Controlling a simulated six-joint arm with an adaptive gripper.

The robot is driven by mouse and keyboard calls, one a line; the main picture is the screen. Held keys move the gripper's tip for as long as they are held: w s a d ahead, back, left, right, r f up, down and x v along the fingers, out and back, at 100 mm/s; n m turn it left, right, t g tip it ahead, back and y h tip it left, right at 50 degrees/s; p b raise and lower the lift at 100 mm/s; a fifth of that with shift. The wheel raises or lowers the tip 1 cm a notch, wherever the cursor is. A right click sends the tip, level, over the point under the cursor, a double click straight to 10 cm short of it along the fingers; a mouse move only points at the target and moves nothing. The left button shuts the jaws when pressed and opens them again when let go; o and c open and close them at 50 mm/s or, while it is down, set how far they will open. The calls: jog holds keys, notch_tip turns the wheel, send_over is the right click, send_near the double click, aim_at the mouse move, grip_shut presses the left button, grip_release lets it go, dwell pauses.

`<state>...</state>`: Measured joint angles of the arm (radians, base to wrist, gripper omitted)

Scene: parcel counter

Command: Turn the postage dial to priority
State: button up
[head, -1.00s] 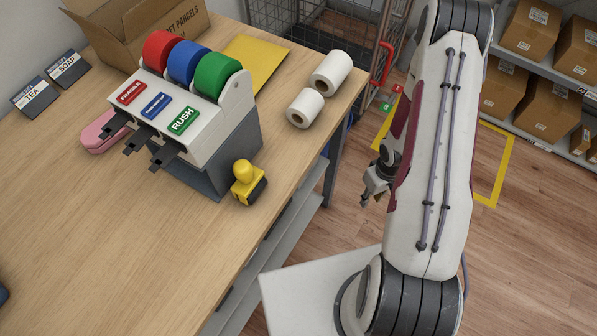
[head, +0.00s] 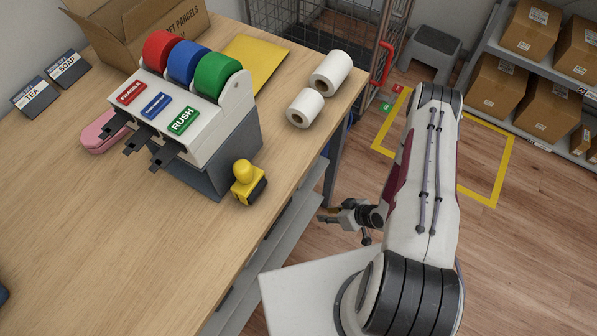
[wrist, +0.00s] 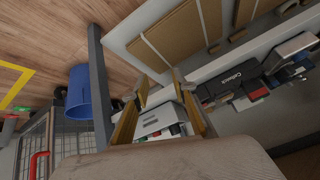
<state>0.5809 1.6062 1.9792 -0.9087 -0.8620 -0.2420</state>
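No postage dial can be made out in either view, and no "priority" mark is legible. My gripper (head: 332,214) is low beside the counter's right edge, over the floor side and near the shelf under the counter. In the wrist view its two tan-faced fingers (wrist: 160,108) stand apart, with a gap between them. A pale grey box-like thing shows in that gap; I cannot tell what it is, and nothing looks gripped.
The wooden counter (head: 70,200) bears a label dispenser (head: 215,135), a yellow-handled stamp (head: 247,183), white rolls (head: 331,72) and an open carton (head: 130,40). The wrist view shows a blue bin (wrist: 88,92) and a dark box (wrist: 230,85). A grey stool (head: 425,50) stands behind.

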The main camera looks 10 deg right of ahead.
jog(key=w+a+r+n+t+y, duration=0.1)
jog(key=w+a+r+t+y, duration=0.1)
jog(key=w+r+t, duration=0.3)
jog(key=w+r, duration=0.3)
jog(key=r, duration=0.1)
jog(key=shift+w+a+r+n+t+y, duration=0.2)
jog(key=shift+w+a+n+t+y, duration=0.1)
jog(key=shift+w+a+f, duration=0.1)
jog(key=shift+w, duration=0.05)
jog(key=shift+x, duration=3.7)
grip_shut()
